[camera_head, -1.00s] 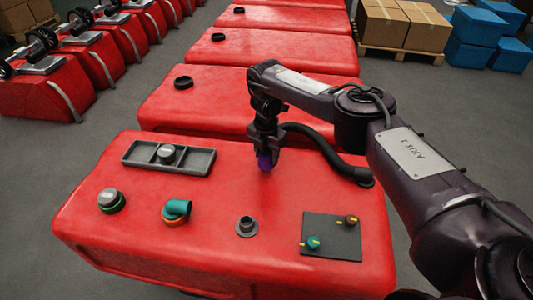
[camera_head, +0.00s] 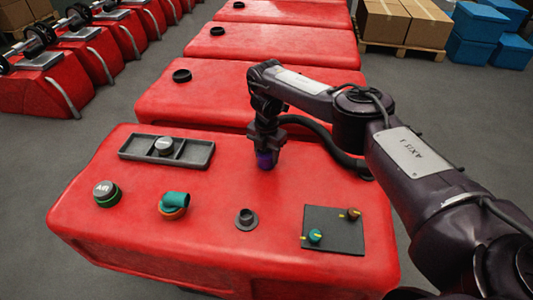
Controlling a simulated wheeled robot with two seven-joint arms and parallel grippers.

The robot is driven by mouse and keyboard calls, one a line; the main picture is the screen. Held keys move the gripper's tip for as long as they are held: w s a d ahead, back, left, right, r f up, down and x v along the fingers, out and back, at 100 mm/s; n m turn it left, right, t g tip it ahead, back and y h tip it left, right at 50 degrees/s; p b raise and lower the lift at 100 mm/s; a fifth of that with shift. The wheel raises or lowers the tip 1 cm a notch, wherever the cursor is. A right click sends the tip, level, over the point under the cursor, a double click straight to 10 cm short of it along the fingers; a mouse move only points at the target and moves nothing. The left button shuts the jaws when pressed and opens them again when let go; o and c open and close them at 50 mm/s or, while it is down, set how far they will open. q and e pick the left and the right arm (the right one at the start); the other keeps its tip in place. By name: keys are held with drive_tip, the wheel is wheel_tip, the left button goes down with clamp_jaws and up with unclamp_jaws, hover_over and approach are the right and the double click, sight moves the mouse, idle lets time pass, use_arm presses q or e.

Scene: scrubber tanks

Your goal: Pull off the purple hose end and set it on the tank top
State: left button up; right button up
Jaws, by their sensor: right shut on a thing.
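The purple hose end (camera_head: 265,160) is between the fingers of my right gripper (camera_head: 265,155), which points down over the back middle of the nearest red tank top (camera_head: 215,225). The black hose (camera_head: 325,137) runs from it to the right, behind my arm, to the tank's right side. The hose end is at or just above the tank surface; I cannot tell if it touches. A grey open port (camera_head: 246,219) stands in front of it with nothing on it. My left gripper is not in view.
The tank top also bears a dark tray (camera_head: 200,152) with a grey cap (camera_head: 164,145), an AIR cap (camera_head: 106,193), a teal elbow (camera_head: 174,204) and a dark panel (camera_head: 322,244) with two small valves. Clear red surface lies around the hose end. More red tanks stand behind.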

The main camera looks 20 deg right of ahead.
sight(266, 153)
drive_tip(key=o, duration=1.6)
drive_tip(key=shift+o, duration=0.2)
drive_tip(key=shift+r, duration=0.1)
drive_tip(key=shift+r+p, duration=3.15)
drive_tip(key=shift+r, duration=0.8)
